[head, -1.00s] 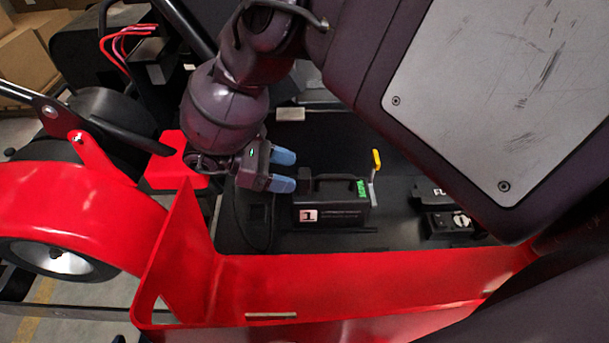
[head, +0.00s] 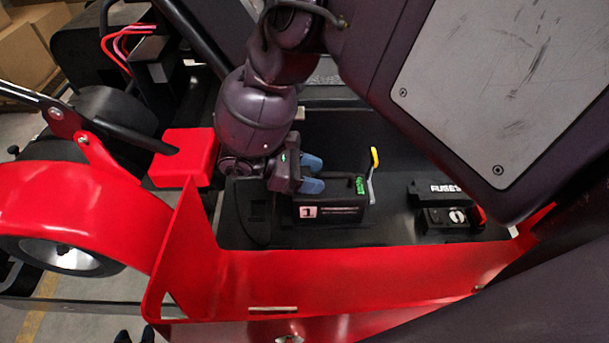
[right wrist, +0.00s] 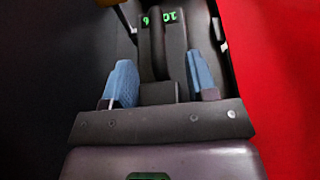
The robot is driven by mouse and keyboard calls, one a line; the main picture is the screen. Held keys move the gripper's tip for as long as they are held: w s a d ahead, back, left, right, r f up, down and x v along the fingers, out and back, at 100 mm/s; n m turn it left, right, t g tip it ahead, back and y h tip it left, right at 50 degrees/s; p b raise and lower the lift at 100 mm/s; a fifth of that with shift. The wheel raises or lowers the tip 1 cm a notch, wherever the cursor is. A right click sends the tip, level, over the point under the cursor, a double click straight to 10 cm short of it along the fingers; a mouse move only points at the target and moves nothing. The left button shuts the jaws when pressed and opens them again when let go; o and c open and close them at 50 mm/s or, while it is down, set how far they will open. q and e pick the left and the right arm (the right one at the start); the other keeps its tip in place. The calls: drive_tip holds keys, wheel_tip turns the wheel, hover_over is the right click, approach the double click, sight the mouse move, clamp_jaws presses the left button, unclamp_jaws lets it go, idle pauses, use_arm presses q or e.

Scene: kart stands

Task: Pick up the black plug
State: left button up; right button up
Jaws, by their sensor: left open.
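I cannot clearly pick out a black plug. A small black block (head: 257,208) lies beside a black loop, left of a black case (head: 340,213) in the tray; I cannot tell whether it is the plug. The case has a handle, a white label marked 1 and a green display. My right gripper (head: 312,174) is over the case's left part, fingers pointing right. In the right wrist view its blue fingers (right wrist: 162,82) stand apart on either side of the dark handle (right wrist: 157,45), with no visible grip. My left gripper is not in view.
A yellow-tipped lever (head: 374,160) stands right of the case. A black FUSES box (head: 443,190) sits farther right. A red rim (head: 330,285) borders the tray in front, and a red block (head: 184,157) is at left. My arm covers the upper right.

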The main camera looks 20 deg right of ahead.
drive_tip(key=c, duration=0.7)
drive_tip(key=shift+r, duration=0.1)
